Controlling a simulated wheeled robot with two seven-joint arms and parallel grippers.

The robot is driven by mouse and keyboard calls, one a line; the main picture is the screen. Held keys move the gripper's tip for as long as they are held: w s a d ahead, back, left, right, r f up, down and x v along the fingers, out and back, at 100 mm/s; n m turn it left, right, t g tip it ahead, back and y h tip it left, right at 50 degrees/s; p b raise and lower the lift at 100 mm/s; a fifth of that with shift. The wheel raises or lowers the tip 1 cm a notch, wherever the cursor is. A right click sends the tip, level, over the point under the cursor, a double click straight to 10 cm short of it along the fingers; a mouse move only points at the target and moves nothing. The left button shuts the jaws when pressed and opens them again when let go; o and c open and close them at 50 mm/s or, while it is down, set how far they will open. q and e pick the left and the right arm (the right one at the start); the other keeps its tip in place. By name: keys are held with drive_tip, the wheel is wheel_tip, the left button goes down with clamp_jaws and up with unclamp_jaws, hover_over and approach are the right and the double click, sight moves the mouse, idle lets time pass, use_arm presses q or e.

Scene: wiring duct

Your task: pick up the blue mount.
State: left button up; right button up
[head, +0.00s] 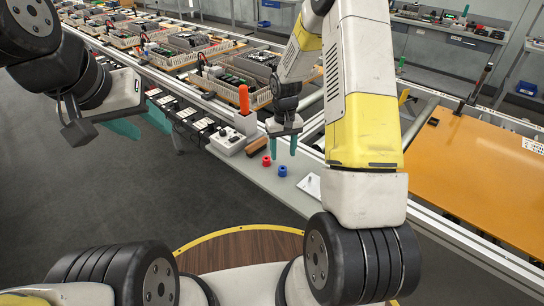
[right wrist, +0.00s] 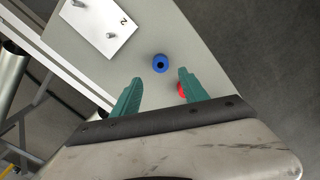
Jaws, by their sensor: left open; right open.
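The blue mount (head: 282,171) is a small round piece standing on the grey work surface in the head view. It also shows in the right wrist view (right wrist: 160,63), with a dark hole in its top. A red mount (head: 266,161) stands close by; in the right wrist view it (right wrist: 181,90) is partly hidden behind a finger. My right gripper (head: 283,152) is open and empty, its green fingers pointing down above the mounts. In the right wrist view the blue mount lies beyond the fingertips, between their lines. My left gripper (head: 124,129) is open and empty at the left, away from the surface.
A white plate with pegs, marked 2 (right wrist: 103,28), lies near the blue mount. An orange panel (head: 480,165) is at the right.

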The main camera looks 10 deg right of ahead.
sight(283, 167)
drive_tip(key=f, duration=0.7)
drive_tip(key=shift+s+f, duration=0.15)
drive_tip(key=shift+s, duration=0.15)
drive_tip(key=shift+c, duration=0.2)
clamp_jaws()
